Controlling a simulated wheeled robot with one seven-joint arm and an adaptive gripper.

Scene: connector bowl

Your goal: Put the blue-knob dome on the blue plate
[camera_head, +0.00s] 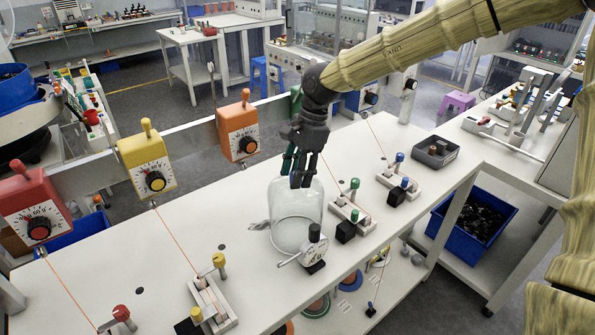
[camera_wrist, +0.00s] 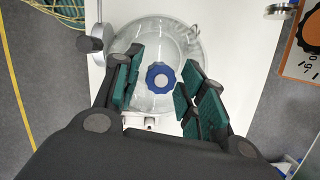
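In the wrist view my gripper (camera_wrist: 158,92) is open, with one finger on each side of the knob and gaps between. A blue round plate (camera_head: 351,281) shows partly below the bench's front edge, on a lower level.
A dial gauge with a black knob (camera_head: 314,248) stands close in front of the dome. Clamps with green (camera_head: 354,185) and yellow (camera_head: 219,262) knobs flank it. A green round plate (camera_head: 316,306) lies below the edge. Bare bench lies left of the dome.

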